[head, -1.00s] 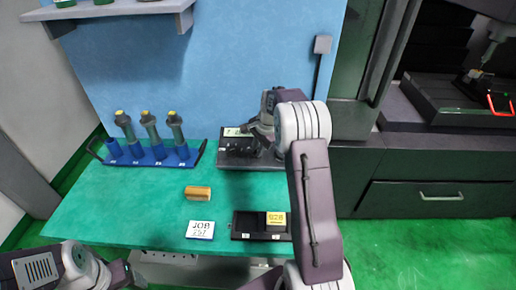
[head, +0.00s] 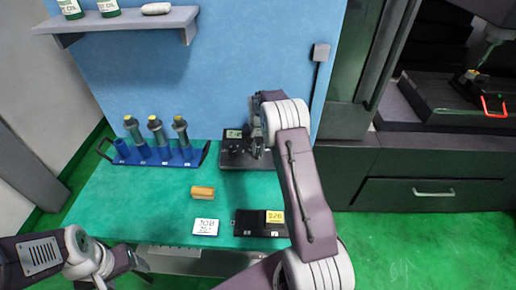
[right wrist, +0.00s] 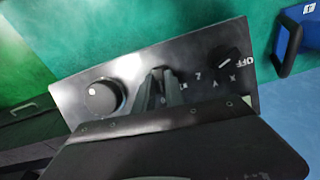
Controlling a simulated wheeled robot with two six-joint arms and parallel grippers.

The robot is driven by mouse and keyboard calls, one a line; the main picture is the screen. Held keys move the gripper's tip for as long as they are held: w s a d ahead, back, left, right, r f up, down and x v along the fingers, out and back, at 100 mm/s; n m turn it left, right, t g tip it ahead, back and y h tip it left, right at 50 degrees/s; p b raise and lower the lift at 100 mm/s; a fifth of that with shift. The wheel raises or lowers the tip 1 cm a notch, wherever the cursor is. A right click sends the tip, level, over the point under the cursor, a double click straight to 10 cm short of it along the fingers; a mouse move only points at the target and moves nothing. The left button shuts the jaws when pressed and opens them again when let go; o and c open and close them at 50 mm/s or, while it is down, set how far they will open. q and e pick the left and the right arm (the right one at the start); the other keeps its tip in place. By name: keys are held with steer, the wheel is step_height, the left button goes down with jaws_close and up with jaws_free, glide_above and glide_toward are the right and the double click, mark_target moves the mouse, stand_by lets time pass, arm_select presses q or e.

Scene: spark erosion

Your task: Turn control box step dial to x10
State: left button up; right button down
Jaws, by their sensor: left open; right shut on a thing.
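The dark control box (head: 228,160) stands at the back of the green bench, with a small lit display on it. In the right wrist view its panel (right wrist: 75,83) shows a large round knob (right wrist: 103,97) at left and an axis dial (right wrist: 228,64) marked OFF, X, Y and Z at right. My right gripper (right wrist: 162,76) is shut on the step dial between them; its fingers hide most of that dial and its marks, so its setting cannot be read. In the head view my right gripper (head: 257,148) is at the box's right part. My left gripper (head: 136,261) is open, low at the bench's front edge.
A blue rack (head: 185,160) with several holders stands left of the box. A wooden block (head: 202,192), a white JOB card (head: 205,227) and a black tray (head: 247,224) with a yellow-labelled block (head: 274,217) lie in front. A shelf (head: 130,24) hangs above.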

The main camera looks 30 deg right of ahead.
mark_target(257, 156)
steer(key=shift+w+n, duration=0.1)
steer(key=shift+n, duration=0.5)
steer(key=c, duration=1.4)
jaws_free()
step_height(257, 156, up, 9)
steer(key=s, duration=0.1)
steer(key=shift+a+b, duration=0.3)
